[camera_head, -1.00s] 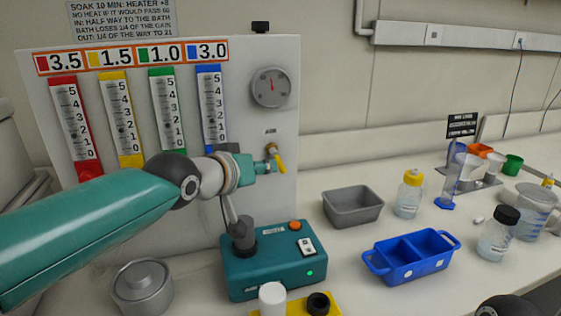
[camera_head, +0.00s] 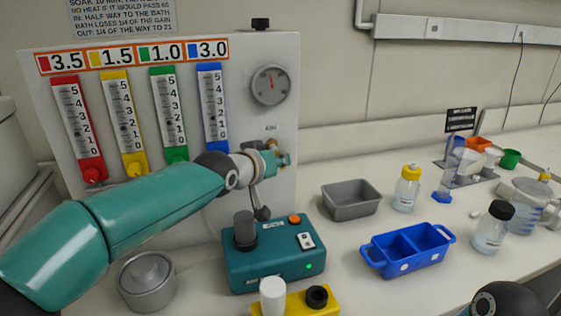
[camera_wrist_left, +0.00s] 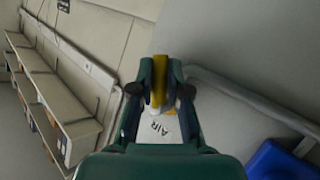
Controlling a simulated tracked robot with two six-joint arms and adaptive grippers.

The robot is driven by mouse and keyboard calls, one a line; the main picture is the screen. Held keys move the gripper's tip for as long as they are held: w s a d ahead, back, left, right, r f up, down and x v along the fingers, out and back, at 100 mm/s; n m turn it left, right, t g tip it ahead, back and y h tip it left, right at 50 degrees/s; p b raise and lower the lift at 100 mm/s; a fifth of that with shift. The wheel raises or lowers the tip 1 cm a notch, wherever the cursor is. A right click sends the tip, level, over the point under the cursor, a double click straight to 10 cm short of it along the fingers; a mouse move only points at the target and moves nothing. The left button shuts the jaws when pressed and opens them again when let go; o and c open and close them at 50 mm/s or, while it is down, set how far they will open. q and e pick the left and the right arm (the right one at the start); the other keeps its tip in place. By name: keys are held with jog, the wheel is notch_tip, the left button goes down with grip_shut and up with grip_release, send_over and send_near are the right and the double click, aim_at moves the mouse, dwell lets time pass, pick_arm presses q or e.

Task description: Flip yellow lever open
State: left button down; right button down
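The yellow lever (camera_wrist_left: 159,80) belongs to the air valve on the panel, by the "AIR" label (camera_head: 271,128). In the left wrist view it stands between the two fingers of my left gripper (camera_wrist_left: 161,85), which appear closed against both its sides. In the head view my left gripper (camera_head: 281,160) is at the valve, and only a small yellow bit of the lever (camera_head: 271,144) shows above it. The gripper and wrist hide the rest of the valve there. My right gripper is not in view.
The panel carries a gauge (camera_head: 270,85) and several coloured flow meters. Below stands a teal device (camera_head: 270,268) with a dark knob. A grey tray (camera_head: 350,211), a blue tray (camera_head: 376,262) and bottles stand to the right. A metal pot (camera_head: 146,284) is at left.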

pick_arm(q)
jog(key=shift+r+m+g+y, duration=0.15)
jog(key=shift+m+g+y, duration=0.15)
jog(key=shift+g+y, duration=0.1)
jog(key=y+p, duration=0.1)
jog(key=a+m+g+y+p, duration=0.1)
jog(key=p, duration=0.1)
jog(key=shift+s+m, duration=0.15)
jog(key=shift+m, duration=0.15)
jog(key=c, duration=1.4)
grip_release()
